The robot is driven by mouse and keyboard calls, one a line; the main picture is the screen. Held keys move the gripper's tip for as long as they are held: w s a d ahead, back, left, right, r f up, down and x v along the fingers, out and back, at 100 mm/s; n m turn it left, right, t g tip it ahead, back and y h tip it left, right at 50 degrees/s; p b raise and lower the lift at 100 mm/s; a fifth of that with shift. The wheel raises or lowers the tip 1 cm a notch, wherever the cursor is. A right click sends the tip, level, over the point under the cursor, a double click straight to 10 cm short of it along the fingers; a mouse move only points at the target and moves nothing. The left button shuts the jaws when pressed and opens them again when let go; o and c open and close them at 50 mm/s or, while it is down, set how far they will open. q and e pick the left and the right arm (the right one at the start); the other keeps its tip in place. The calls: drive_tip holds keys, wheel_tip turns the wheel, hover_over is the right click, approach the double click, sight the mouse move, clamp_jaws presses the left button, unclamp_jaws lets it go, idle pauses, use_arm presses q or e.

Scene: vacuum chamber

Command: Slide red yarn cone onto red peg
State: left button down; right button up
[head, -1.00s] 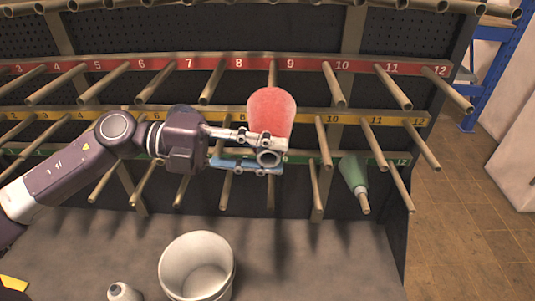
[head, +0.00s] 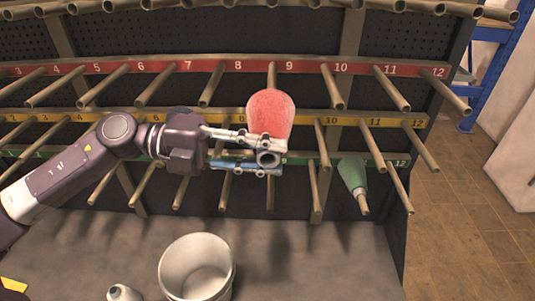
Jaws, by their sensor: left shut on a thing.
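The red yarn cone (head: 270,113) is held upright, wide end up, in front of the rack, with its lower end between my left gripper's fingers. My left gripper (head: 268,160) comes in from the left and is shut on the cone. The red-labelled rail (head: 215,69) runs along the rack with several tan pegs. One of its pegs (head: 272,74) shows just above the cone, between labels 8 and 9; its lower part is hidden behind the cone. The cone looks apart from the pegs, but its depth is hard to judge. My right gripper is not in view.
Below are a yellow-labelled rail (head: 398,122) and a green-labelled rail (head: 325,158) with pegs sticking out. A green cone (head: 352,175) sits on a peg at right. A white bucket (head: 197,268) and a small white cone (head: 123,292) stand on the surface below.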

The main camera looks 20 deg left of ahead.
use_arm(q)
drive_tip(key=shift+w, duration=0.1)
idle(0.7)
drive_tip(key=shift+w+a+p, duration=0.2)
drive_tip(key=shift+w+p, duration=0.05)
drive_tip(key=shift+w, duration=0.3)
drive_tip(key=shift+w+a+p, duration=0.15)
drive_tip(key=shift+w+p, duration=0.1)
drive_tip(key=shift+w, duration=0.3)
drive_tip(key=shift+w+a+p, duration=0.2)
drive_tip(key=shift+w, duration=0.45)
drive_tip(key=shift+w+a+p, duration=0.15)
drive_tip(key=shift+w, duration=0.45)
drive_tip(key=shift+f, duration=0.1)
drive_tip(key=shift+w, duration=0.1)
idle(0.3)
drive_tip(key=shift+w+a+p, duration=0.15)
drive_tip(key=shift+w+a, duration=0.05)
drive_tip(key=shift+w, duration=0.35)
drive_tip(key=shift+w+a+p, duration=0.15)
drive_tip(key=shift+w, duration=0.4)
drive_tip(key=shift+w+a, duration=0.2)
drive_tip(key=shift+w, duration=0.4)
drive_tip(key=shift+w+a, duration=0.15)
drive_tip(key=shift+w, duration=0.4)
idle(0.4)
